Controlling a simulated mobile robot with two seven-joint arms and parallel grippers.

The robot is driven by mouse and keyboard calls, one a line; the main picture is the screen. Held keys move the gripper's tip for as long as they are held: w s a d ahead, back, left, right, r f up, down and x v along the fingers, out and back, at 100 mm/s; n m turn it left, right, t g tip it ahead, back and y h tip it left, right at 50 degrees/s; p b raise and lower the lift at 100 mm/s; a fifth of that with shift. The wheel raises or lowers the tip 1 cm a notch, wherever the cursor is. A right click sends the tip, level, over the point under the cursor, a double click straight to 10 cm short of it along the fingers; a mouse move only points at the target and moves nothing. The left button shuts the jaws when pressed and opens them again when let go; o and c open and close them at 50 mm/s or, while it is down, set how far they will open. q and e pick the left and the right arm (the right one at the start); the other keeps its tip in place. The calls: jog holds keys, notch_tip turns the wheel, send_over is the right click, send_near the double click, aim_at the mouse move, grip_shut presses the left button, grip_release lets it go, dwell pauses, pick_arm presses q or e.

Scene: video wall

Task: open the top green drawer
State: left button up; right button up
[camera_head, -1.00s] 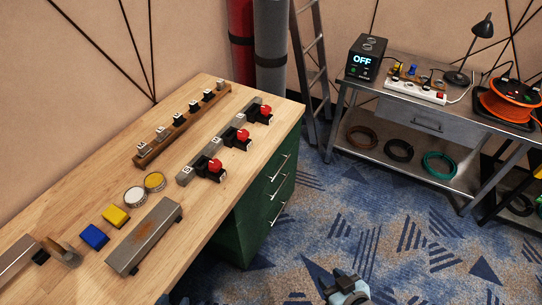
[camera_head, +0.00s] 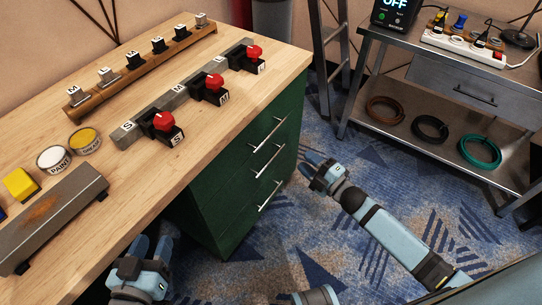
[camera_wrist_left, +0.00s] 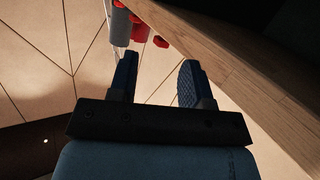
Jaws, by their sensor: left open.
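The green drawer cabinet (camera_head: 207,215) stands under the wooden workbench, with three silver bar handles on its front. The top green drawer (camera_head: 290,109) looks shut, and its handle (camera_head: 267,132) is the uppermost. My right gripper (camera_head: 307,162) is just right of the cabinet front, apart from the handles; its finger gap is unclear. My left gripper (camera_head: 153,243) is at the bench's front edge, left of the cabinet. In the left wrist view its two fingers (camera_wrist_left: 156,80) are spread and empty, beside the bench edge.
The wooden bench top (camera_head: 215,135) holds red switches (camera_head: 215,82), a wooden rail of small blocks (camera_head: 135,62) and paint tins (camera_head: 53,160). A ladder (camera_head: 328,60) and a grey metal table (camera_head: 400,130) stand to the right. Blue patterned carpet is open between them.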

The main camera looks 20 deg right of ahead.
aim_at(271, 133)
jog(key=w+d+f+n+g+y+b, duration=0.1)
jog(key=w+d+f+n+y+b, duration=0.1)
jog(key=w+f+n+y+b, duration=0.25)
jog(key=shift+n+h, duration=0.55)
jog(key=shift+n, duration=0.2)
jog(key=b+x, duration=0.1)
jog(key=x, duration=0.5)
jog(key=b+x, duration=0.1)
jog(key=x, duration=0.6)
jog(key=shift+a+r, duration=0.3)
pick_arm(q)
jog(key=d+r+t+h, duration=0.2)
jog(key=t, duration=0.1)
jog(key=shift+d+h, duration=0.25)
jog(key=shift+h, duration=0.05)
pick_arm(e)
jog(key=shift+w+a, duration=0.1)
pick_arm(q)
jog(key=shift+r, duration=0.1)
pick_arm(e)
jog(key=shift+c, duration=0.2)
grip_shut()
